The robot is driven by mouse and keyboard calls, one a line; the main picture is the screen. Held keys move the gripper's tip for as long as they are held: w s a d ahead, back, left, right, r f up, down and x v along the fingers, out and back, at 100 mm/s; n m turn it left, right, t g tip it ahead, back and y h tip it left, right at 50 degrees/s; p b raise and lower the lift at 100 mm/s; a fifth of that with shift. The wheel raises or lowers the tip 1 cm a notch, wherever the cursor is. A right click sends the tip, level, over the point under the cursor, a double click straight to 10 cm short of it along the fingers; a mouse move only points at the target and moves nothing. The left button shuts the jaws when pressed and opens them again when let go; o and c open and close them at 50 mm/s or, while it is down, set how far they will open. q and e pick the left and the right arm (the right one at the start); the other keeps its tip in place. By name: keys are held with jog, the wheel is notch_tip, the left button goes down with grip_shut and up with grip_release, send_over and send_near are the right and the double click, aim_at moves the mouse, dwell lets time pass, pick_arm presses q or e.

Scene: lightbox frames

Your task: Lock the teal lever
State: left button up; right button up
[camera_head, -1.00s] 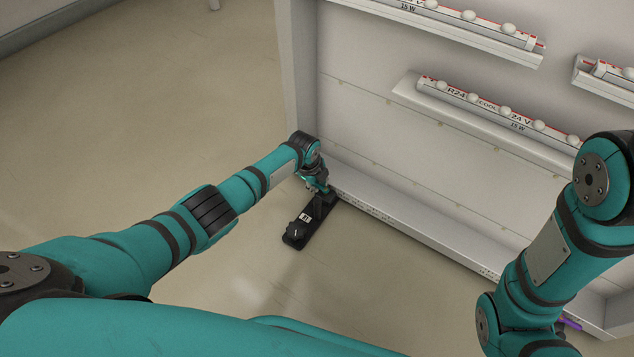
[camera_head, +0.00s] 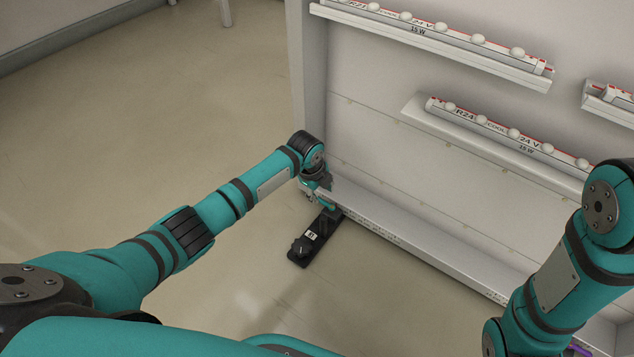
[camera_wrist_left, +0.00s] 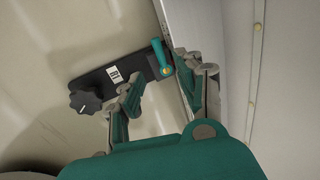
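The teal lever (camera_wrist_left: 161,58) stands on the right end of a black base plate (camera_wrist_left: 112,80) in the left wrist view, next to the cabinet's edge. The plate carries a white label and a black knob (camera_wrist_left: 85,97) at its other end. In the head view the plate (camera_head: 322,233) lies low by the cabinet's foot, and my left gripper (camera_head: 326,203) is over its far end, largely hiding the lever. In the left wrist view my left gripper (camera_wrist_left: 158,78) has its fingers apart, with the lever just ahead between them; contact cannot be told. My right gripper is out of view.
A white cabinet-like frame (camera_head: 304,75) with a long bottom ledge (camera_head: 400,238) stands right of the plate. Lamp strips (camera_head: 510,132) sit on its back panel. My right arm is at the right edge. The floor (camera_head: 190,120) to the left is clear.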

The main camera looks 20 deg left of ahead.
pick_arm(q)
jog(key=v, duration=0.5)
jog(key=shift+s+f, duration=0.1)
dwell(0.4)
